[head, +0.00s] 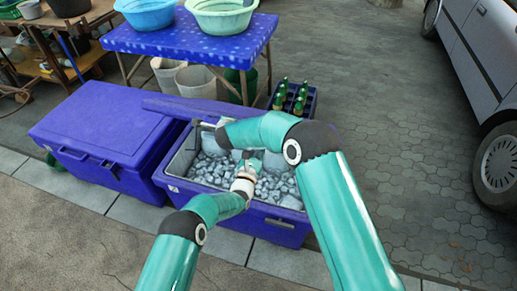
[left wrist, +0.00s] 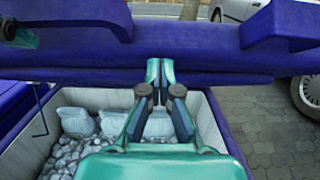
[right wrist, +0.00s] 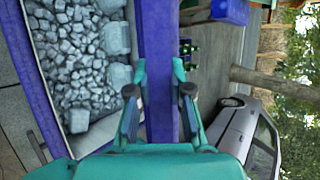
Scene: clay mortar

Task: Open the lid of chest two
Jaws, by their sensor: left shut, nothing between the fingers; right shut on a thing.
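A blue chest (head: 272,228) stands open in the head view, with ice and pale bags inside. Its raised blue lid (head: 180,106) shows edge-on behind the opening. My right gripper (right wrist: 158,78) is shut on the lid (right wrist: 156,40) edge, which runs between its fingers; my own arm partly hides this in the head view. My left gripper (left wrist: 160,70) is shut and empty, above the ice and in front of the lid (left wrist: 210,68). A second blue chest (head: 105,125) on the left is closed. I cannot read which chest is numbered two.
A blue table (head: 190,42) with two basins (head: 222,18) stands behind the chests. A crate of green bottles (head: 290,100) sits behind the open chest to the right. A car (head: 485,70) is parked at far right. The paving between is clear.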

